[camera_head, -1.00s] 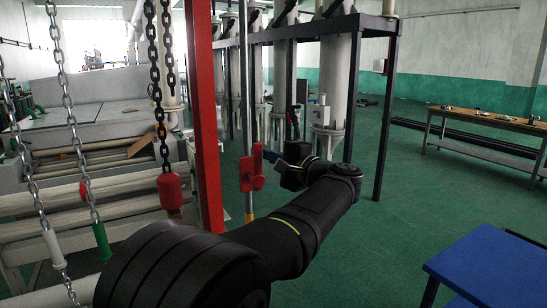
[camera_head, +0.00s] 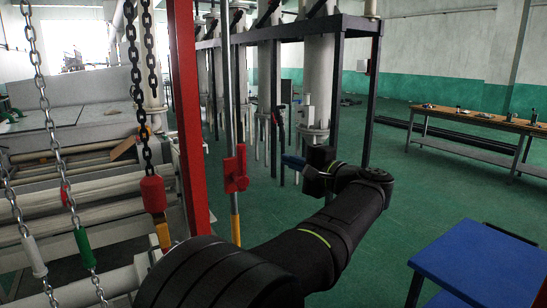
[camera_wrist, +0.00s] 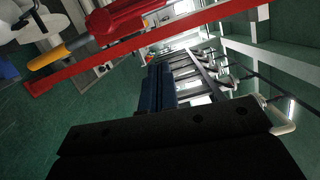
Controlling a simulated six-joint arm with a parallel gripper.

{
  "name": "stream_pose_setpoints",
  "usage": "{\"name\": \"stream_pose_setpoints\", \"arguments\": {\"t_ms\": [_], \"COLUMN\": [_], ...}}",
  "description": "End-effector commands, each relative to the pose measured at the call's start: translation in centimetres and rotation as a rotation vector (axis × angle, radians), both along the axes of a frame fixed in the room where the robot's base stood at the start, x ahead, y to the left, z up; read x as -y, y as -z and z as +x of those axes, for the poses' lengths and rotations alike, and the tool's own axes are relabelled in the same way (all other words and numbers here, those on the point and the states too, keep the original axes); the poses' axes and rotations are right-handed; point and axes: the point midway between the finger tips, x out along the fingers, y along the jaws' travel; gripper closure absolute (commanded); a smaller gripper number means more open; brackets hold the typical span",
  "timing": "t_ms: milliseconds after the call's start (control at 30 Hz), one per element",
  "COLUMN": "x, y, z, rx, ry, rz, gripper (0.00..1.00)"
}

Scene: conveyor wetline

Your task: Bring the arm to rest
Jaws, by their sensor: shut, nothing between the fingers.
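My gripper (camera_head: 287,159) is in the middle of the head view, at the end of my black arm, with its blue fingers pointing left. The fingers are shut and empty. In the wrist view the gripper (camera_wrist: 158,84) shows its blue fingers close together, pointing away from the camera. In the head view it is to the right of a red fitting (camera_head: 235,170) on an upright pole, with a visible gap between them.
A red post (camera_head: 188,130) and hanging chains (camera_head: 140,90) stand left, by a roller machine (camera_head: 95,205). Black-framed steel cylinders (camera_head: 320,80) are behind the gripper. A blue-topped table (camera_head: 485,262) is at lower right, a workbench (camera_head: 480,127) farther back. Green floor between is clear.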

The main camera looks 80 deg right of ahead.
Motion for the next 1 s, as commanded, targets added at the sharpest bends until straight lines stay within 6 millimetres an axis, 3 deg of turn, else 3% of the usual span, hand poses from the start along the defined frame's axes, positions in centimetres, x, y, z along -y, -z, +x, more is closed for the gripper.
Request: {"name": "stream_pose_setpoints", "arguments": {"t_ms": [233,633,767,1000], "x": [-1.3,-1.5,-1.0,1.0], "y": [0.0,0.0,0.0,0.0], "z": [-2.3,-2.4,-1.6,1.9], "rx": [-0.001,-0.001,0.000,0.000], "ry": [0.001,0.000,-0.002,-0.003], "rz": [-0.001,-0.001,-0.001,0.000], "gripper": [1.00,1.00,1.00,1.00]}}
